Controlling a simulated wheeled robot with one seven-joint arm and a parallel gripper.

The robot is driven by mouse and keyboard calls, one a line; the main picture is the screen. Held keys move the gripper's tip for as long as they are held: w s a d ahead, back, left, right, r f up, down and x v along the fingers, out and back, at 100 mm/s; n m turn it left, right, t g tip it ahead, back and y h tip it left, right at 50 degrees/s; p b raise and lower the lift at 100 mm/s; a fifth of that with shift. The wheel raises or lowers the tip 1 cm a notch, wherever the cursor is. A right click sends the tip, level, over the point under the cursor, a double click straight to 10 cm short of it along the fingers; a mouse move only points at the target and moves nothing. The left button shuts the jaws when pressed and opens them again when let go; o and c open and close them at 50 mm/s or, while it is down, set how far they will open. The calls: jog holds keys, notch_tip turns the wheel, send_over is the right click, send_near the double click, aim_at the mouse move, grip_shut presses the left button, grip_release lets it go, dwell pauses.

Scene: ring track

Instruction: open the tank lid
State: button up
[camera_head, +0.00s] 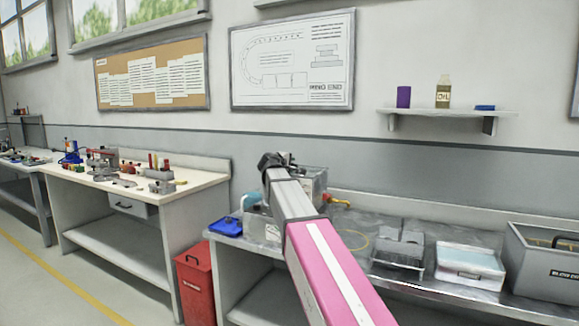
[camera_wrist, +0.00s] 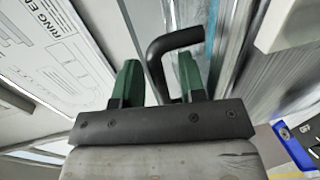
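In the wrist view a bent black handle (camera_wrist: 172,42) stands out from a pale, glassy surface, which I take to be the tank lid (camera_wrist: 185,14). My gripper (camera_wrist: 160,62) has its two green fingers spread apart. One leg of the handle runs down between the fingers, nearer the right one; contact is not clear. In the head view my gripper (camera_head: 277,160) is at the tank's upper left, small and dark. The lid looks shut, but its edge is hard to make out.
The bench (camera_head: 352,262) also holds a blue tray (camera_head: 226,227), a dark grey block in a tray (camera_head: 400,250), a white-blue container (camera_head: 470,262) and a grey bin (camera_head: 545,262). A red bin (camera_head: 196,285) stands left of it. A shelf (camera_head: 450,111) hangs above.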

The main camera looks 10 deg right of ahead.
grip_shut()
